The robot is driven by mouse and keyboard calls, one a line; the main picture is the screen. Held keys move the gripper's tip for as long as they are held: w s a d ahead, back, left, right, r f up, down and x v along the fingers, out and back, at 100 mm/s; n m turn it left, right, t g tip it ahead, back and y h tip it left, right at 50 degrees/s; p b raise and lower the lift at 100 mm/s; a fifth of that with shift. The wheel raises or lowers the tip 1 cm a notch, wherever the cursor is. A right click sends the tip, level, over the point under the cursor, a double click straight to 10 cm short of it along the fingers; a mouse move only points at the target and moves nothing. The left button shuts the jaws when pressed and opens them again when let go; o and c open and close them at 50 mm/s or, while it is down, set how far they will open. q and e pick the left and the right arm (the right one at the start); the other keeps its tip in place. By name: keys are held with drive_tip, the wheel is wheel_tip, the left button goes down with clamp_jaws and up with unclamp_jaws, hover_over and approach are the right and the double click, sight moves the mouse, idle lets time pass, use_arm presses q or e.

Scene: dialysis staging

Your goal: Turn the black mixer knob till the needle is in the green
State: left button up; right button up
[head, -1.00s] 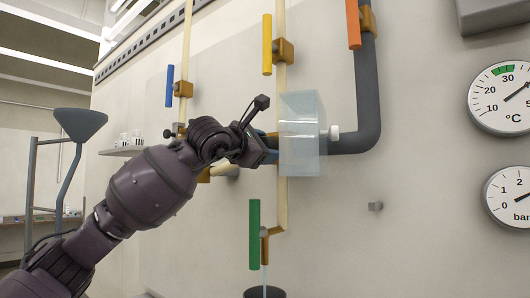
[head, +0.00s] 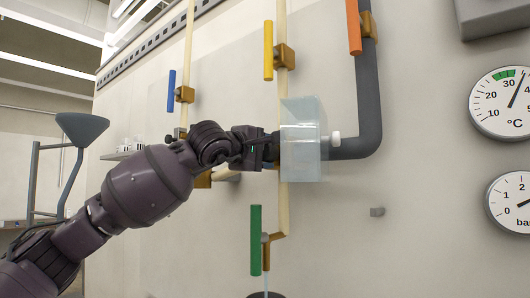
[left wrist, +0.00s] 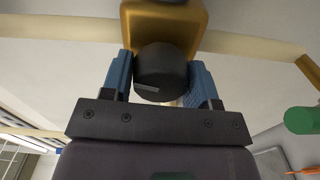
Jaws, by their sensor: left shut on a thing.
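The black mixer knob (left wrist: 161,72) sits on a brass valve body (left wrist: 172,22) in the left wrist view, with a pale line on its face. The blue fingers of my left gripper (left wrist: 160,80) are shut on the knob from both sides. In the head view my left gripper (head: 274,148) reaches the pipe from the left, its fingertips and the knob hidden beside a clear box. The temperature dial (head: 512,104) has a green band near 30. Its needle points up and slightly right, between 30 and 40, just right of the green.
The clear box (head: 303,140) stands out from the wall around the pipe junction. Blue (head: 171,92), yellow (head: 268,50), orange (head: 353,27) and green (head: 255,240) valve handles surround it. A pressure dial (head: 513,202) hangs lower right. The wall between box and dials is mostly clear.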

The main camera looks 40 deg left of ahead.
use_arm(q)
drive_tip(key=shift+m, duration=0.3)
use_arm(e)
drive_tip(key=shift+s+f, duration=0.2)
drive_tip(key=shift+s, duration=0.1)
drive_tip(key=shift+w+r, duration=0.1)
drive_tip(key=shift+w, duration=0.05)
use_arm(q)
drive_tip(key=o, duration=0.9)
use_arm(e)
drive_tip(key=shift+w+r, duration=0.3)
drive_tip(key=shift+w, duration=0.1)
use_arm(q)
drive_tip(key=shift+s, duration=0.1)
use_arm(e)
drive_tip(key=shift+s+f, duration=0.1)
